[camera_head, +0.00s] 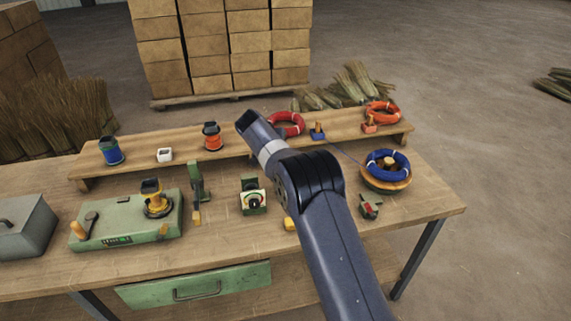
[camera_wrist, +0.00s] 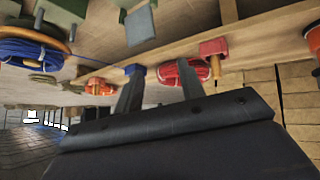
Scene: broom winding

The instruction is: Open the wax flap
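No part is clearly recognisable as the wax flap. A small green and cream unit (camera_head: 253,197) with a dark, round-looking part stands mid-bench, left of my arm. I cannot tell if it carries the flap or how a flap stands. A grey lidded box (camera_head: 27,228) with a handle sits at the bench's left end and looks closed. My gripper (camera_wrist: 160,92) shows in the wrist view with two fingers apart and nothing seen between them. In the head view, my arm reaches over the bench and the fingers are hidden.
A green machine (camera_head: 127,222) stands at left; a green upright tool (camera_head: 196,187) is beside it. A raised shelf (camera_head: 245,142) bears spools and coils. A blue coil (camera_head: 387,162) sits at right. A green drawer (camera_head: 192,289) is below. A pale block (camera_wrist: 138,25) shows in the wrist view.

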